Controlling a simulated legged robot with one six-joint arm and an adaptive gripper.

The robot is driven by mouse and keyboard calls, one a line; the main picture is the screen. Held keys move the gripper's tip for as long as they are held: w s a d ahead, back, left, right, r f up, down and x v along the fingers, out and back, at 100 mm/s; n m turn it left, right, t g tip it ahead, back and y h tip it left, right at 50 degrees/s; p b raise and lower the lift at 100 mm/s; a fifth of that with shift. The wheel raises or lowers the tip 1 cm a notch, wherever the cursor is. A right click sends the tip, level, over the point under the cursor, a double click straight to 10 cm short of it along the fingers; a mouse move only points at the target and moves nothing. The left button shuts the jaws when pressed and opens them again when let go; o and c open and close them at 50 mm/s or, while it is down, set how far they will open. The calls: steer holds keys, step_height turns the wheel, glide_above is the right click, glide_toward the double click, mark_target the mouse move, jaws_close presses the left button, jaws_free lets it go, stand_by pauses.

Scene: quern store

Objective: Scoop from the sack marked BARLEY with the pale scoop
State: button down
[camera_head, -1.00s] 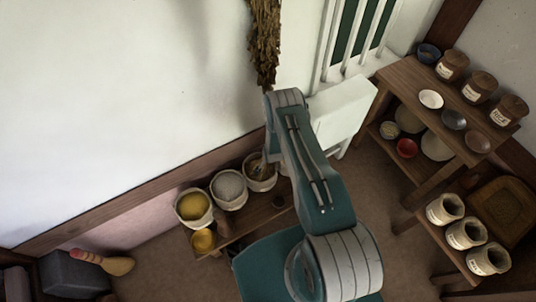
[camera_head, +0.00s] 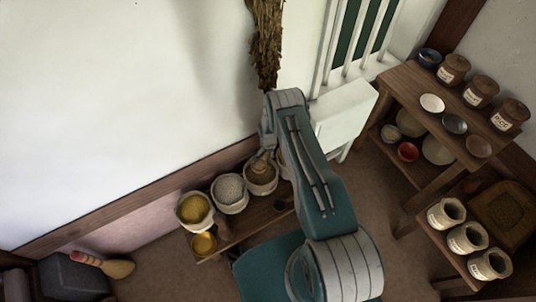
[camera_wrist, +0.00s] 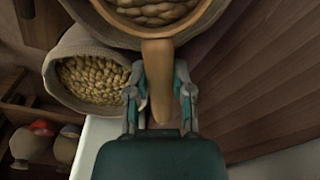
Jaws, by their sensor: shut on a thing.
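My gripper (camera_wrist: 160,92) is shut on the handle of a tan wooden scoop (camera_wrist: 157,65) in the wrist view. The scoop's round bowl is at the top edge, partly cut off, with pale brown grain inside its rim. An open cloth sack (camera_wrist: 60,100) of similar grain is at the left, below the scoop. In the head view, three open sacks stand in a row: one yellow (camera_head: 195,227), one greyish white (camera_head: 230,208) and one brown (camera_head: 261,190). My gripper (camera_head: 264,152) is over the brown one. I can read no BARLEY mark on the sacks.
The sacks stand on a low wooden bench (camera_head: 262,217) against the wall, with a yellow-filled vessel (camera_head: 203,244) at its front left. A shelf (camera_head: 410,92) with jars and bowls stands right. A dried bundle (camera_head: 267,45) hangs above. A grey block (camera_head: 72,278) is lower left.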

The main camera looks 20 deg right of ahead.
steer(key=shift+r+g, duration=0.3)
steer(key=shift+r, duration=1.35)
